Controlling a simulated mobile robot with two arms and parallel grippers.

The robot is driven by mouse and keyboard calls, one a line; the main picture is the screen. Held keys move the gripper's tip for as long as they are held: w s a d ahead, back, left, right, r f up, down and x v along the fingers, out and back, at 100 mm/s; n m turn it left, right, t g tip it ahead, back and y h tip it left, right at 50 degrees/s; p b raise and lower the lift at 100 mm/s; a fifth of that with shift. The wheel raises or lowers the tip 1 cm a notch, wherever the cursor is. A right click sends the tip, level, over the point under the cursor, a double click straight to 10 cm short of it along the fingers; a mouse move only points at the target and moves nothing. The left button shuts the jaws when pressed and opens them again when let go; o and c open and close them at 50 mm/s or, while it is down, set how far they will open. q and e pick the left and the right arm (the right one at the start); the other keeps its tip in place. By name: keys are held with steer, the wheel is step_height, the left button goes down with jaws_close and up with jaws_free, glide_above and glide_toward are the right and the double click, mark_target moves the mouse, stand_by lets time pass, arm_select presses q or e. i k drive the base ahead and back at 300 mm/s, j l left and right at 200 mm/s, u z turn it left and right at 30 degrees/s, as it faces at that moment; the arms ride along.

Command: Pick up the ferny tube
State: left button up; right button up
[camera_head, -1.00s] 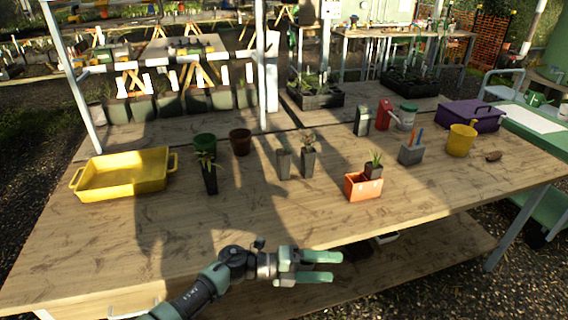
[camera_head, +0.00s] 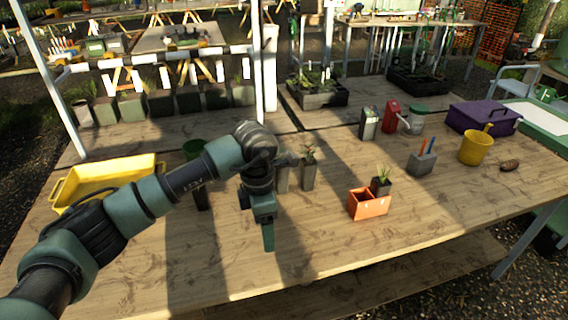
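Several planted tubes are in view. A grey tube (camera_head: 308,177) with a reddish-green plant stands upright mid-table. Another grey tube (camera_head: 283,180) stands just left of it, partly hidden by my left arm. A dark tube (camera_head: 202,198) at the left is mostly covered by my arm. I cannot tell for certain which one is ferny. My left gripper (camera_head: 267,237) points down, in front and left of the two grey tubes; its fingers overlap in view. My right gripper is out of view.
A yellow tray (camera_head: 148,165) lies at the left. A grey pen holder (camera_head: 421,163), a yellow pot (camera_head: 475,149), a red bottle (camera_head: 390,115) and a purple toolbox (camera_head: 484,117) stand at the right. The front middle of the wooden table (camera_head: 310,235) is clear.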

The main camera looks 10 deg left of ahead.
mark_target(282, 176)
steer(key=i, duration=1.05)
